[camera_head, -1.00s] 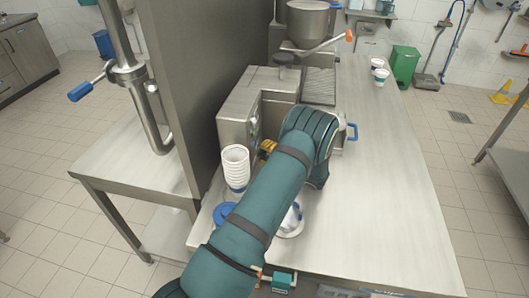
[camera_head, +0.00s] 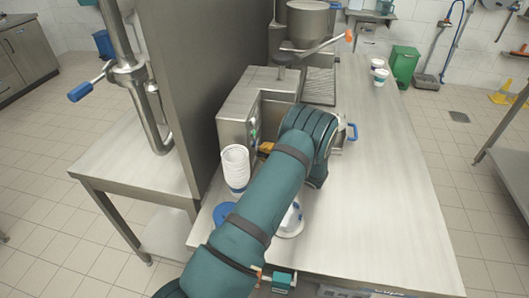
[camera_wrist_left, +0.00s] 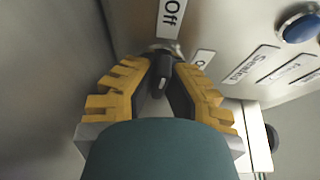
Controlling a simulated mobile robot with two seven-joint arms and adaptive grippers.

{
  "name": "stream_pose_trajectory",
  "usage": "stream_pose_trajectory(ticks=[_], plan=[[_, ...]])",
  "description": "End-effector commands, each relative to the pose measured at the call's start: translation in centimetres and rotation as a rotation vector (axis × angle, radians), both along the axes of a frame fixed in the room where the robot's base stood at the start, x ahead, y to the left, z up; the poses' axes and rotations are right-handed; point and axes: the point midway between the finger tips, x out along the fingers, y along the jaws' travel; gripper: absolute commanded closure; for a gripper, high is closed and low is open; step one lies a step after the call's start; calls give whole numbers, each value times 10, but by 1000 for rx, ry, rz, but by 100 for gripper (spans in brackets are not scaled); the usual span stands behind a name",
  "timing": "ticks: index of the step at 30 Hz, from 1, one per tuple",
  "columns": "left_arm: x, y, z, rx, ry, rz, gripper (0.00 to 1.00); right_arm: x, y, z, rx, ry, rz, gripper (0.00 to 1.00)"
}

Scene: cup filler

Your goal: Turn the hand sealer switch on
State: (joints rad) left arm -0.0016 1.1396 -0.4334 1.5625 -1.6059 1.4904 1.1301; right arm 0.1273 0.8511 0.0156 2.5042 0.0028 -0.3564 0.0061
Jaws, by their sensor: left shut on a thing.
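The hand sealer (camera_head: 238,118) is a steel box machine on the table, with a front panel partly behind my arm in the head view. In the left wrist view, a small dark switch knob (camera_wrist_left: 160,76) with a metal collar sits on this panel beside an "Off" label (camera_wrist_left: 171,16). A second label beyond it is mostly hidden. My left gripper (camera_wrist_left: 163,68) has yellow fingers and is shut on the knob. In the head view only a bit of its yellow finger (camera_head: 266,147) shows beside the panel. My right gripper is not in view.
A blue button (camera_wrist_left: 299,27) and more labels are on the panel. A stack of white cups (camera_head: 235,166) and a blue round item (camera_head: 224,213) stand left of my arm. A hopper (camera_head: 308,22) is behind.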

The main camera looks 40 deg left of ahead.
Motion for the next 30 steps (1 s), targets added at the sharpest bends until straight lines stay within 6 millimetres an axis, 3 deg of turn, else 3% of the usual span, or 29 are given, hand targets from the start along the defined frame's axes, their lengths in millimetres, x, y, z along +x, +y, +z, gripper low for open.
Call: stream_pose_trajectory(ticks=[8, 30], plan=[[0, 1, 2, -75, 138, 0, 100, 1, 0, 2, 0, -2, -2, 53], [0, 2, 2, -412, 745, 3, 100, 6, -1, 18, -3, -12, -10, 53]])
